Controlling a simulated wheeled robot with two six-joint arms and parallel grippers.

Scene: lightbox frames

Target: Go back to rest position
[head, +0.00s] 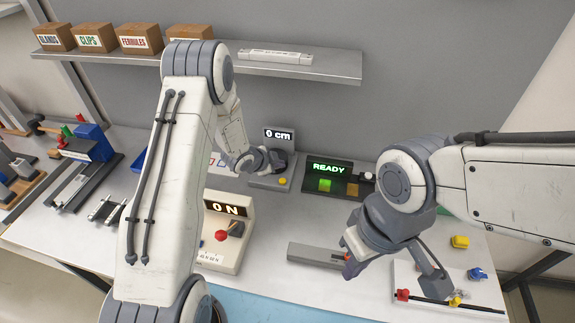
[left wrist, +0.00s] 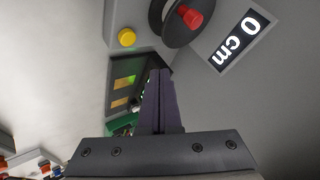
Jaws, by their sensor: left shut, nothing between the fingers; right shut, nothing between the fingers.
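My left gripper (head: 283,163) is at the grey device with the "0 cm" display (head: 278,134), in front of its lower part. In the left wrist view my left gripper (left wrist: 160,75) has its dark fingers together with nothing between them. That view also shows the device's black wheel with a red knob (left wrist: 190,17) and a yellow button (left wrist: 127,37), both apart from the fingertips. My right gripper (head: 350,266) is shut and empty, low over the grey bar-shaped fixture (head: 310,254) at the front of the bench. Its fingertips are partly hidden, and I cannot tell whether they touch the fixture.
A "READY" panel (head: 328,168) stands right of the "0 cm" device. A "0 N" device (head: 225,208) with a red knob is nearer. A shelf (head: 330,65) with several boxes hangs above the bench. A white board (head: 470,290) with coloured parts lies front right.

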